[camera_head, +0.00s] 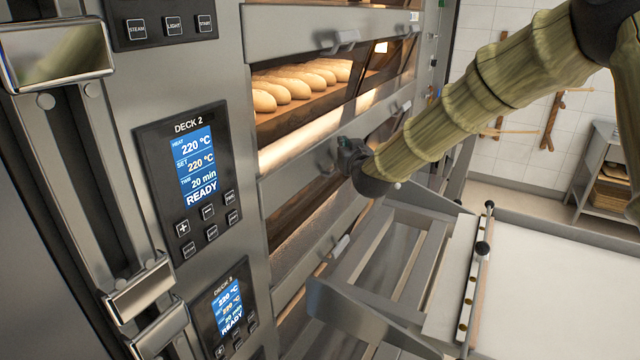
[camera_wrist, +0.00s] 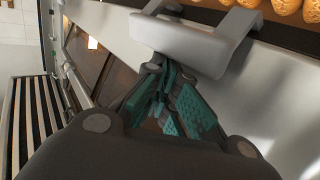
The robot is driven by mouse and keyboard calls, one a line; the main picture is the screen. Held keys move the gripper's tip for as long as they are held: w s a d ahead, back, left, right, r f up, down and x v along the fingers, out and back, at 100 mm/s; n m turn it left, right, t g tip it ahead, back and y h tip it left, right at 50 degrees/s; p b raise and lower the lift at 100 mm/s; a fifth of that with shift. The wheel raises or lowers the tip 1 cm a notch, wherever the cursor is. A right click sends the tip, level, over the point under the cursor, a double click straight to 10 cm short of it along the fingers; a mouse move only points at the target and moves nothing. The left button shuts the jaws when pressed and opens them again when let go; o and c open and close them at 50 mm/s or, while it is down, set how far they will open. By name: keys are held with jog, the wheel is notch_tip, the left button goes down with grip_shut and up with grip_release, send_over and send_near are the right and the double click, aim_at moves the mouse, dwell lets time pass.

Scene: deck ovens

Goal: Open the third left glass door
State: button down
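The glass door (camera_head: 296,232) below the bread-filled deck is the third left one, counting down from the door at the top edge. It looks closed and its glass is dark. Its grey bracket handle (camera_wrist: 180,38) fills the upper middle of the wrist view; in the head view my gripper partly covers it. My gripper (camera_head: 345,150) is at this handle, its teal-padded fingers (camera_wrist: 163,80) converging just below the bar. I cannot tell whether they touch the bar, and nothing clearly sits between them. Whether the fingers are fully shut is unclear.
Bread loaves (camera_head: 290,88) show behind the glass above. Control panels (camera_head: 188,175) line the left column. A grey slatted frame (camera_head: 385,265) stands close before the lower doors. A white surface (camera_head: 560,290) lies right, with a shelf cart (camera_head: 605,165) behind.

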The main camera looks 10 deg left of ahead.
jog(key=shift+f, duration=0.2)
jog(key=shift+d+f+b, duration=0.1)
jog(key=shift+f+b, duration=1.4)
jog(key=shift+f, duration=0.5)
jog(key=shift+s+r, duration=0.15)
jog(key=r+v, duration=0.1)
jog(key=v, duration=0.6)
